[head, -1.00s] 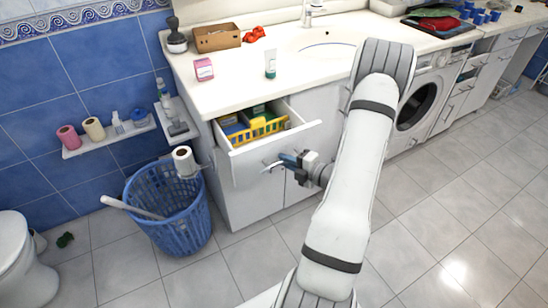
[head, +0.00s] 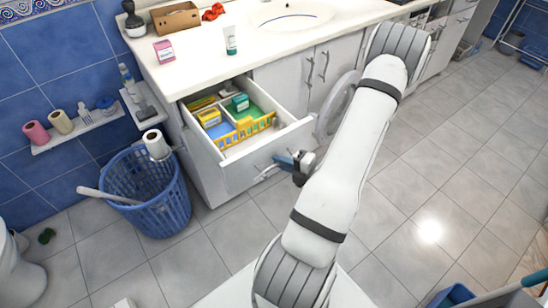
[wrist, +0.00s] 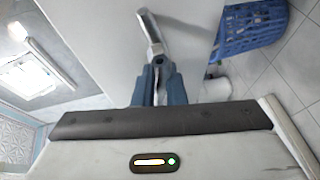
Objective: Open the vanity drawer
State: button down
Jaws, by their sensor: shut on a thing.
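The vanity drawer (head: 250,172) is pulled well out of the white vanity cabinet (head: 206,182). Small boxes and a yellow basket (head: 246,132) show inside it. My gripper (head: 283,163) is at the drawer front, shut on its metal handle (head: 268,171). In the wrist view the blue fingers of my gripper (wrist: 158,72) close around one end of the handle (wrist: 150,28), and the rest of the bar sticks out past them. The fingers partly hide the handle in the head view.
A blue laundry basket (head: 150,205) stands left of the drawer, close to the cabinet side. The countertop (head: 205,58) above holds a pink box (head: 164,50) and a tube (head: 230,40). The tiled floor (head: 215,250) in front is largely clear.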

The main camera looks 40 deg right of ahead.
jog(key=shift+s+a, duration=0.15)
jog(key=shift+s, duration=0.2)
jog(key=c, duration=1.8)
grip_release()
jog(key=shift+s, duration=0.1)
jog(key=shift+v, duration=3.8)
jog(key=shift+r, duration=0.1)
